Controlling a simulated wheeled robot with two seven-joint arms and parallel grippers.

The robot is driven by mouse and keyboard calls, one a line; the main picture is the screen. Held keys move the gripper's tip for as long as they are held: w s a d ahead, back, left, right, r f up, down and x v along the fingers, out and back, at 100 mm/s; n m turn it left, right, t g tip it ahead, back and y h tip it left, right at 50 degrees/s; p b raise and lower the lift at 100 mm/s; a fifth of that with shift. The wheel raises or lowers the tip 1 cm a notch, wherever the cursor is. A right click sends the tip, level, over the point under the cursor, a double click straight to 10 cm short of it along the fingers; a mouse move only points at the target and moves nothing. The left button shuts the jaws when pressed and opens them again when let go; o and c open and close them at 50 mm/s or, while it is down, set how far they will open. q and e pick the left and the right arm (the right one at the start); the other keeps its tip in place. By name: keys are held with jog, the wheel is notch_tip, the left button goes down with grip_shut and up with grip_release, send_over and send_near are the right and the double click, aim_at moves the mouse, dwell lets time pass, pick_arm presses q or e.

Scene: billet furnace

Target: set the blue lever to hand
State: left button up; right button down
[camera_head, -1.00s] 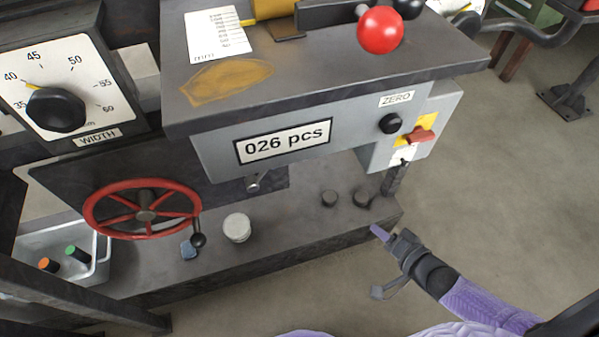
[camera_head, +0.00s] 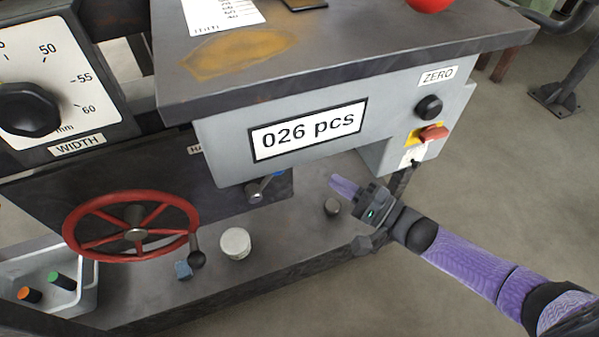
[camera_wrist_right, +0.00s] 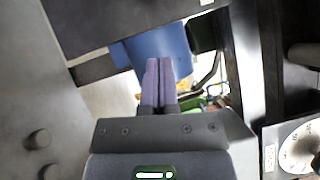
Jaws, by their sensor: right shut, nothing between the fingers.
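Under the grey counter box, a short metal lever (camera_head: 262,187) sticks out from the dark panel. A small patch of blue (camera_head: 279,174) shows at its right end, and the box's lower edge hides the rest. A partly hidden label starting "HA" (camera_head: 196,149) is on the panel to its left. My right gripper (camera_head: 345,187) is shut and empty, to the right of the lever and apart from it. Its closed purple fingers (camera_wrist_right: 158,86) also show in the right wrist view. I cannot make out the lever there. My left gripper is not in view.
A red handwheel (camera_head: 133,228) is left of the lever. The counter box (camera_head: 225,155) overhangs the lever. Blue drum-like object (camera_wrist_right: 160,45) stands beyond the fingers.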

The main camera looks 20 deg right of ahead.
jog(key=w+a+r+b, duration=0.1)
jog(key=w+a, duration=0.3)
jog(key=a, duration=0.2)
jog(key=shift+w+a+b, duration=0.2)
jog(key=shift+a+b, duration=0.1)
jog(key=shift+r, duration=0.15)
